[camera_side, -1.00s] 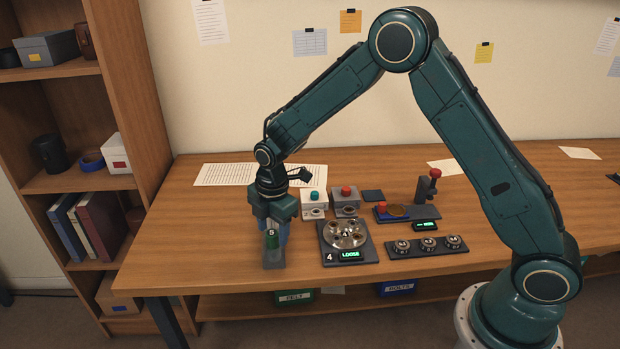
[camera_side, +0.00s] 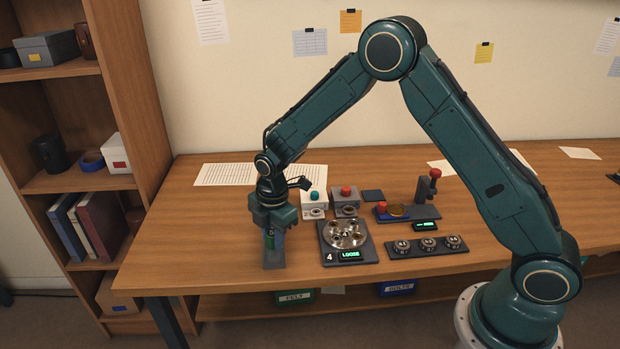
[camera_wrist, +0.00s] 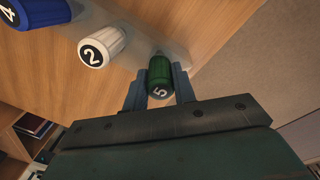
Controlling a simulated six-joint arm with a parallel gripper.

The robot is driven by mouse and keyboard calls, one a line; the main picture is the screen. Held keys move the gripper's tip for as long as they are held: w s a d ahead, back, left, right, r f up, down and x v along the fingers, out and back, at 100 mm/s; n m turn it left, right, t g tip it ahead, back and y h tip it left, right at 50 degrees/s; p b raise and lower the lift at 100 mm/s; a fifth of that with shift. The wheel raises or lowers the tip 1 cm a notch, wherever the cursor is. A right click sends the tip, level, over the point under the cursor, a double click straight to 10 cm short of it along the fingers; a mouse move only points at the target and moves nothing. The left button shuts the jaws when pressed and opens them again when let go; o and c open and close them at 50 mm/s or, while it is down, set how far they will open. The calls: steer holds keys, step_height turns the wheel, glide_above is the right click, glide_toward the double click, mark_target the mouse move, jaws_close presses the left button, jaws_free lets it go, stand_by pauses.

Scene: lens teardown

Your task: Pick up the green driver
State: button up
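The green driver (camera_wrist: 160,75), marked 5, stands upright in a grey rack (camera_side: 273,261). It also shows in the side view (camera_side: 270,241), partly covered by my gripper. My gripper (camera_side: 272,238) points straight down over the rack's near end. In the wrist view its two fingers (camera_wrist: 157,82) stand on either side of the green handle, looking open, with little room between them and the handle. A white driver marked 2 (camera_wrist: 102,46) and a blue driver marked 4 (camera_wrist: 36,12) stand in the same rack.
Right of the rack is a round metal part on a plate with a LOOSE display (camera_side: 346,236). Behind it are button boxes (camera_side: 345,200). A tray with several round parts (camera_side: 428,246) lies further right. The table's front edge is close to the rack.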

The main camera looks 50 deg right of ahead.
steer(key=shift+r, duration=0.2)
step_height(320, 180, up, 20)
steer(key=shift+f, duration=0.15)
stand_by(0.7)
stand_by(0.5)
steer(key=s+d+f+m, duration=0.1)
steer(key=d+f+m, duration=0.3)
steer(key=d+m, duration=0.3)
steer(key=s+d+f+m, duration=0.1)
steer(key=d+f+m, duration=0.4)
steer(key=d, duration=0.5)
steer(key=s+d+f+m, duration=0.2)
steer(key=d+f+m, duration=0.2)
steer(key=d+m, duration=0.5)
steer(key=shift+f+m, duration=0.3)
steer(key=shift+m, duration=0.1)
steer(key=shift+s+f+n, duration=0.1)
steer(key=shift+n, duration=0.3)
